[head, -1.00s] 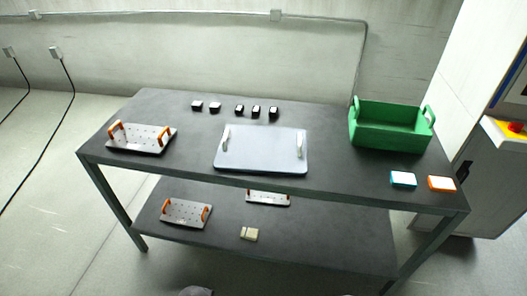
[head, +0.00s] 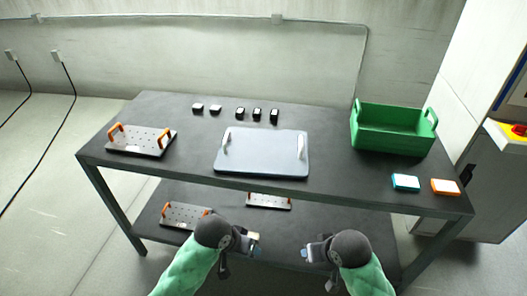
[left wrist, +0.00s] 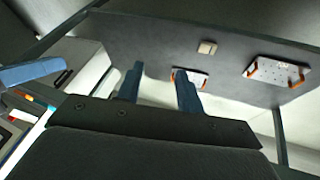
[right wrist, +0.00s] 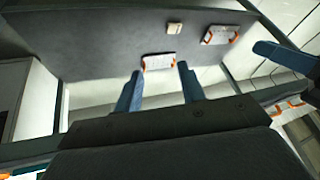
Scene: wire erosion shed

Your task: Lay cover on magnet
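A pale grey-blue flat plate with two light upright handles (head: 262,158), perhaps the cover, lies on the middle of the tabletop. A grey plate with holes and two orange handles (head: 140,143) lies at the left of the tabletop. Similar plates lie on the lower shelf, one at left (head: 180,212) and one at centre (head: 268,203). I cannot tell which thing is the magnet. My left gripper (head: 256,245) and right gripper (head: 308,252) are in front of the table's near side, below tabletop level. The wrist views show both open and empty, fingers apart.
The dark tabletop (head: 335,180) also bears several small black blocks (head: 240,113) at the back, a green open crate (head: 392,135) at right, and teal (head: 405,183) and orange (head: 445,187) boxes at front right. A beige block (left wrist: 207,48) lies on the lower shelf.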

